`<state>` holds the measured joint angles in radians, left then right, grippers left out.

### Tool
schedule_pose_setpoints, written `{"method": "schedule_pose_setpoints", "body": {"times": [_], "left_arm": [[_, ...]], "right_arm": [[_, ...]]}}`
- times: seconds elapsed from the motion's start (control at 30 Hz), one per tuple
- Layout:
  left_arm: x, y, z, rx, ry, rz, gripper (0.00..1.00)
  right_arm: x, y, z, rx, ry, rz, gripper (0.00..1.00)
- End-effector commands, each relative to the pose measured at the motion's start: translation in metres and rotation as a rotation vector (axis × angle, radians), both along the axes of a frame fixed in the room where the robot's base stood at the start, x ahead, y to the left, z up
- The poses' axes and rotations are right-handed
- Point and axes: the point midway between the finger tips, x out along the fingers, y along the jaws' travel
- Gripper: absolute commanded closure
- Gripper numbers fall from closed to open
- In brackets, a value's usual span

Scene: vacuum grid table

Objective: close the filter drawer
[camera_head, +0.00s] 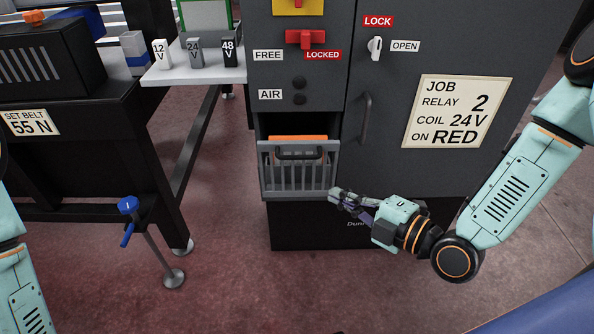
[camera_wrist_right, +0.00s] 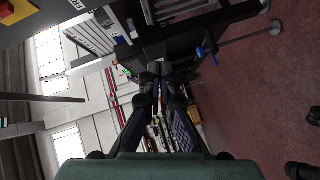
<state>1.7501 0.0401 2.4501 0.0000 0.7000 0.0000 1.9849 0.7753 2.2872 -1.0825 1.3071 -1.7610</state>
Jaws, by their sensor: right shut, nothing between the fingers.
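The filter drawer (camera_head: 298,168) is a grey slatted front with a dark bar handle, low on the dark cabinet. It stands pulled out, with an orange-edged filter (camera_head: 298,138) showing in the opening behind the front. My right gripper (camera_head: 333,195) is shut and empty, just right of the drawer's lower right corner. Whether it touches the drawer I cannot tell. The right wrist view shows its fingertips (camera_wrist_right: 158,72) together. My left gripper is out of view; only part of my left arm shows at the left edge.
The cabinet (camera_head: 385,160) carries a door handle (camera_head: 366,118), a LOCK/OPEN knob (camera_head: 375,46), a red FREE/LOCKED lever (camera_head: 305,40) and a job card (camera_head: 459,112). A shelf (camera_head: 190,70) with relay blocks and a blue-topped stand (camera_head: 128,205) are on the left. The floor before the drawer is clear.

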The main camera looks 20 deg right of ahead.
Motion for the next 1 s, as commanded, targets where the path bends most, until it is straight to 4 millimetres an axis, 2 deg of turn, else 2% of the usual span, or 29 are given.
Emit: {"method": "schedule_pose_setpoints", "body": {"times": [0.2,0.37,1.0], "left_arm": [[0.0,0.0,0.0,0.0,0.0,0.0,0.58],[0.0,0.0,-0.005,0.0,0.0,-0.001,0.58],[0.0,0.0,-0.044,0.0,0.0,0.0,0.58]], "right_arm": [[0.004,-0.003,0.006,-0.12,-0.101,0.016,1.0],[0.01,0.0,0.004,-0.136,-0.109,0.021,1.0],[0.064,0.035,-0.007,-0.137,-0.108,0.027,1.0]]}}
